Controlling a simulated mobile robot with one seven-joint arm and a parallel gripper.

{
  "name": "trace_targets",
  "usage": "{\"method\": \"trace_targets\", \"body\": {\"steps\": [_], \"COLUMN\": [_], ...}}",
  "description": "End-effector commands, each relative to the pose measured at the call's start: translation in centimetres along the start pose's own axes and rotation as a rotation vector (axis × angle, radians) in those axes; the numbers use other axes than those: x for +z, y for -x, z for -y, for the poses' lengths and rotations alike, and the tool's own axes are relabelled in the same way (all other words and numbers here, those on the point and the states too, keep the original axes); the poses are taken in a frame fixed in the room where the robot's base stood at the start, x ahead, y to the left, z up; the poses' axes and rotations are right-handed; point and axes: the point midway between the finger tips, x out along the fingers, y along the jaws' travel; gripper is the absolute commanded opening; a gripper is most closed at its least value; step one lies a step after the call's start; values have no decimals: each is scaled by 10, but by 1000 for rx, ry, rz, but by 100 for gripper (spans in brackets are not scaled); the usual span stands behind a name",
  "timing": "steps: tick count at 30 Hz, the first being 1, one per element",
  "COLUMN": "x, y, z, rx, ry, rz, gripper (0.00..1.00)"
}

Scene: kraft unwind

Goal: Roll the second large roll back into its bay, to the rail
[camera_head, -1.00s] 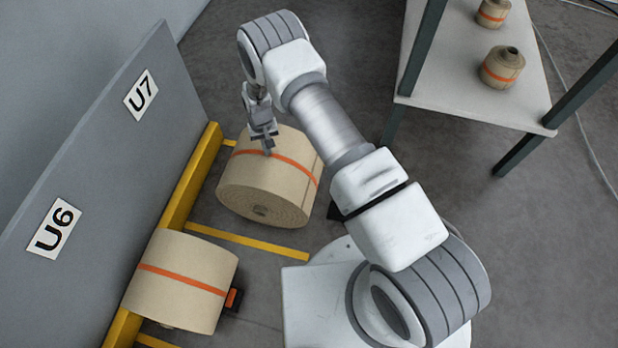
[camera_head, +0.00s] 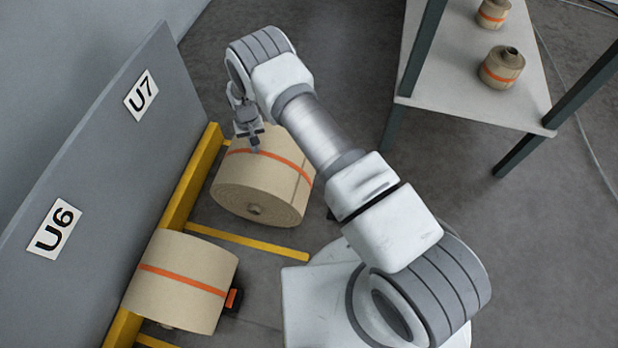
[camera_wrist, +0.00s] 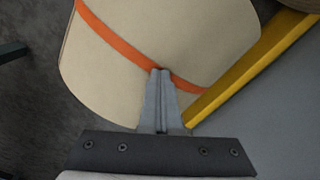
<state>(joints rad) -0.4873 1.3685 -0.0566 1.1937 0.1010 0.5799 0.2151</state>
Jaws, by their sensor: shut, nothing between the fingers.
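The second large roll (camera_head: 262,190) is a kraft roll with an orange band, lying on its side on the floor in front of the U7 sign (camera_head: 141,95). It is apart from the yellow rail (camera_head: 192,172), with a narrow strip of floor between them. My gripper (camera_head: 254,150) is shut and empty, with its fingertips at the roll's curved side by the orange band. In the wrist view the shut fingers (camera_wrist: 162,74) overlap the roll (camera_wrist: 165,40) at the band; whether they touch it I cannot tell.
Another large roll (camera_head: 182,280) lies against the rail at the U6 sign (camera_head: 54,228), with a black and orange block (camera_head: 234,300) beside it. A yellow floor bar (camera_head: 250,243) divides the bays. A table (camera_head: 480,85) with two small rolls stands at upper right.

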Motion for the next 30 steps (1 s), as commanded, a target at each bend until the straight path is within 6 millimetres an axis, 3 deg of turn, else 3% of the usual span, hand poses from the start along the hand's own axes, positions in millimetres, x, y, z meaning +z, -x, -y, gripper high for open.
{"method": "trace_targets", "body": {"steps": [30], "x": [-17], "y": [-7], "z": [37], "rx": [4], "ry": [-1], "rz": [11], "gripper": [0]}}
